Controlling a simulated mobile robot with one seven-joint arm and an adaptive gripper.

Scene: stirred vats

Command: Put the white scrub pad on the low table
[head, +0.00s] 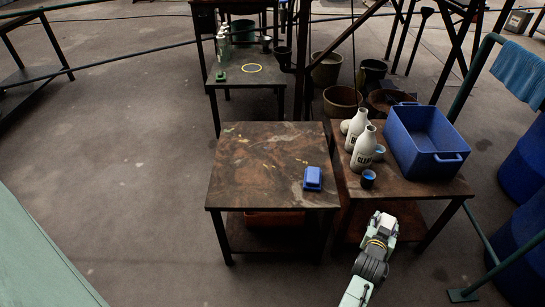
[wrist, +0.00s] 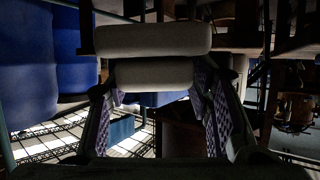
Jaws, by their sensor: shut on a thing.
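My gripper (wrist: 158,105) is shut on a pale, rounded pad, the white scrub pad (wrist: 152,73), which lies across between the fingertips in the wrist view. A second pale bar shows just above it; I cannot tell whether it is part of the same pad. I cannot tell which is the low table.
A blue box-shaped thing (head: 313,178) lies on the middle table's right side. A further table (head: 250,78) stands behind. Blue barrels (head: 522,260) stand at right.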

